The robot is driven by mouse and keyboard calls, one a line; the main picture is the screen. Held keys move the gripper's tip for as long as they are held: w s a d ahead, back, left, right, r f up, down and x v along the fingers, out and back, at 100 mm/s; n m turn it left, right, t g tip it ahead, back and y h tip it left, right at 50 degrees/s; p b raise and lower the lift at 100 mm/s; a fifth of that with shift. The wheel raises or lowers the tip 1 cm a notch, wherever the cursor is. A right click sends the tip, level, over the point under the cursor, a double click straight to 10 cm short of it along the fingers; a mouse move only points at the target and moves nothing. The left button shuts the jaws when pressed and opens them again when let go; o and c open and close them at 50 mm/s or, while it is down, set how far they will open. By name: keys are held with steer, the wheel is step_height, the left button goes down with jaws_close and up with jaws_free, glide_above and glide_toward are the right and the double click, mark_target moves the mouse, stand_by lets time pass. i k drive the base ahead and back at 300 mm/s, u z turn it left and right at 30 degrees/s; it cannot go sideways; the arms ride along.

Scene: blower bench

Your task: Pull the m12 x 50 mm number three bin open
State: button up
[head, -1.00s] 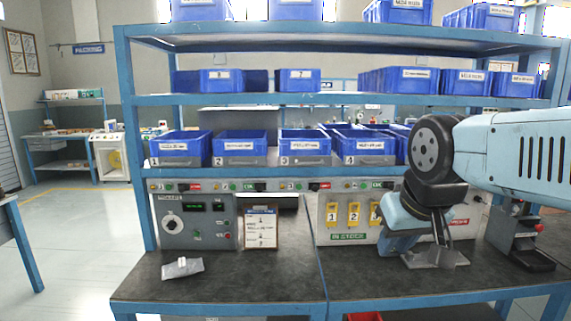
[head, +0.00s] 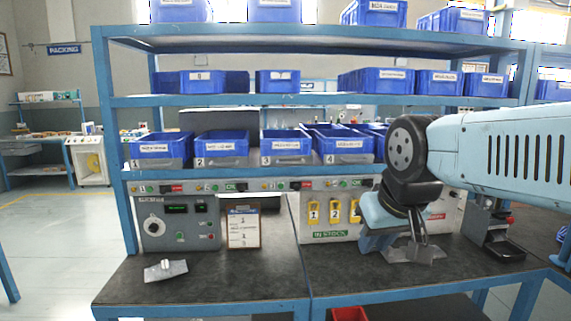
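The number three bin (head: 287,143) is a blue bin on the lower shelf, third from the left. A grey front with a "3" label (head: 266,160) sits below it. It looks level with its neighbours. Its printed label is too small to read. My gripper (head: 412,252) hangs low over the bench at the right, pointing down, well below and to the right of the bin and apart from it. Its fingers are too small and partly hidden to tell whether they are open or shut.
Blue bins one (head: 160,147), two (head: 221,145) and four (head: 343,142) flank it. A control panel (head: 178,222), a clipboard (head: 243,228) and yellow tags (head: 334,211) stand below. A grey packet (head: 165,270) lies on the bench. The bench middle (head: 275,283) is clear.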

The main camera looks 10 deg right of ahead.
mark_target(277, 148)
steer(key=u, duration=0.05)
steer(key=k, duration=1.05)
steer(key=z, duration=0.55)
steer(key=i, duration=1.85)
steer(key=u, duration=0.45)
